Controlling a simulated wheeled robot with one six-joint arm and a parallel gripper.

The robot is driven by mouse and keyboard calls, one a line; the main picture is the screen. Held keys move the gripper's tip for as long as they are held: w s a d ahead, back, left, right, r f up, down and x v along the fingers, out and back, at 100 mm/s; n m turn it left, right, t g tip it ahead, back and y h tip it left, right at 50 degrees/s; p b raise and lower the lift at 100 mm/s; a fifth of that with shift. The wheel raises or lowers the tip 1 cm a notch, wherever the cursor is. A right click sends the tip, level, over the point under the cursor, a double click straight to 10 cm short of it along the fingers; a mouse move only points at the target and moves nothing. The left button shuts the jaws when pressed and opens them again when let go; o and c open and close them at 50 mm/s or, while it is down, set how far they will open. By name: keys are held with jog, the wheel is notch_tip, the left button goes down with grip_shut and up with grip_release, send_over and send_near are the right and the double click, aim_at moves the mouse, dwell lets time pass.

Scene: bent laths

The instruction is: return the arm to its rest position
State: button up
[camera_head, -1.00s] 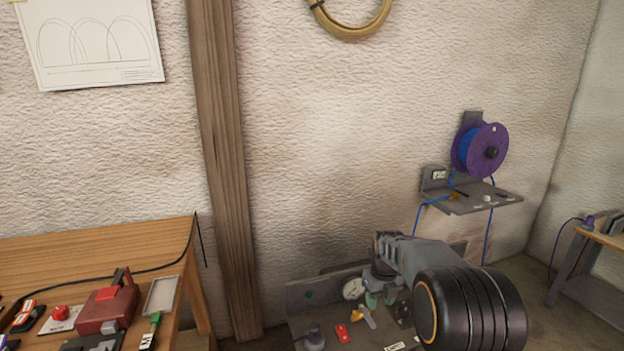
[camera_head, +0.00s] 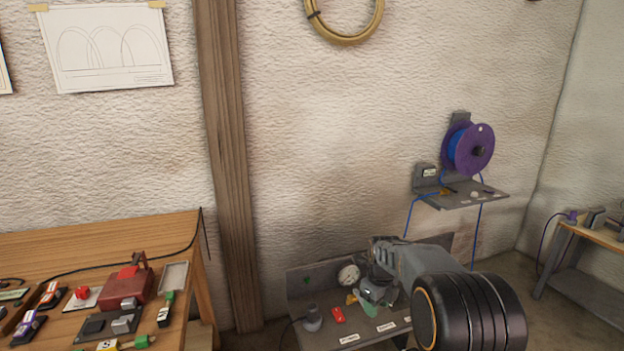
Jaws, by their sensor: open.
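My arm reaches in from the lower right, with a large black round joint and a grey link behind it. My gripper (camera_head: 371,296) is at the far end of the link, over the grey bench unit (camera_head: 300,288) by the wall. It is open, and nothing shows held in it. Its fingers are small and partly hidden, and I cannot tell whether they touch anything on the unit.
A white dial (camera_head: 349,274), a red part (camera_head: 338,314) and labels lie near my gripper. A wooden table (camera_head: 120,235) with several devices stands left. A shelf (camera_head: 465,198) with a purple spool (camera_head: 468,148) is on the wall above right. A wooden post (camera_head: 225,150) stands between.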

jog(key=s+r+n+t+p, duration=0.1)
jog(key=s+r+n+p, duration=0.3)
jog(key=s+r+n, duration=0.4)
jog(key=s+a+r+n+t+p, duration=0.1)
jog(key=s+r+n+t+p, duration=0.1)
jog(key=s+r+n+p, duration=0.3)
jog(key=s+r+n, duration=0.4)
jog(key=s+n, duration=0.7)
jog(key=n, duration=0.4)
jog(key=shift+s+t, duration=0.25)
jog(key=shift+t, duration=0.05)
jog(key=shift+r, duration=0.1)
